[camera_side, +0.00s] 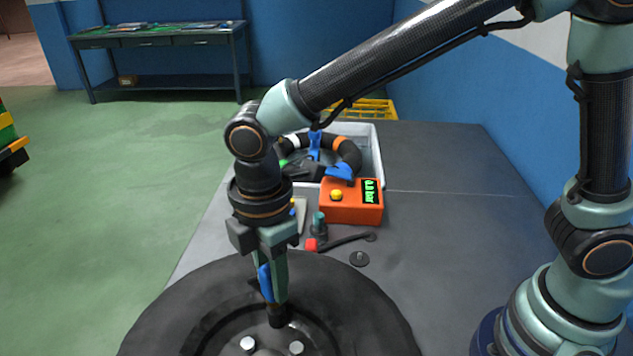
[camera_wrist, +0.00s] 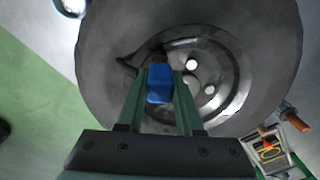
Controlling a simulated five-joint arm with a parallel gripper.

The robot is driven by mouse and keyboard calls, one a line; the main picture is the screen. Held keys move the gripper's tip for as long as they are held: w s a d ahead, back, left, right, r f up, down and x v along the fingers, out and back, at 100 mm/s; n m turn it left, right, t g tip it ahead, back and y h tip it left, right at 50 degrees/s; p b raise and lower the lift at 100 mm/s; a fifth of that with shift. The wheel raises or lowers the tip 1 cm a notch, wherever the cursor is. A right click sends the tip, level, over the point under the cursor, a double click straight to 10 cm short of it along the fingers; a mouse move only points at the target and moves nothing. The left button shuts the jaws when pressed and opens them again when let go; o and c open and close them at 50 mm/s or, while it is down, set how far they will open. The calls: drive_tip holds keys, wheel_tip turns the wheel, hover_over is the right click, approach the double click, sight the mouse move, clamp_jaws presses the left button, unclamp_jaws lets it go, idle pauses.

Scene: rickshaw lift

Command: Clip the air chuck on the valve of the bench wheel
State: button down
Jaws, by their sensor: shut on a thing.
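The bench wheel (camera_side: 365,320) is a black tyre with a dark grey rim, lying flat at the front of the bench; it fills much of the wrist view (camera_wrist: 265,40). My gripper (camera_side: 272,290) points down over the rim, its fingers closed on a blue piece that I take to be the air chuck (camera_side: 265,284). The blue piece shows between the fingertips in the wrist view (camera_wrist: 159,84). A dark cylinder (camera_side: 277,316) stands at the rim just under the fingertips. The valve is not clearly visible; I cannot tell whether the chuck is on it.
An orange box (camera_side: 351,208) with a green display and yellow button stands behind the wheel. A grey bin (camera_side: 377,165) behind it holds a ring-shaped part and blue pieces. The bench's right side is clear.

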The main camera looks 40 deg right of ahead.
drive_tip(key=shift+r, duration=0.2)
drive_tip(key=shift+r, duration=0.35)
drive_tip(key=shift+r, duration=0.5)
idle(5.1)
drive_tip(key=shift+r, duration=0.3)
drive_tip(key=shift+f, duration=0.2)
idle(1.4)
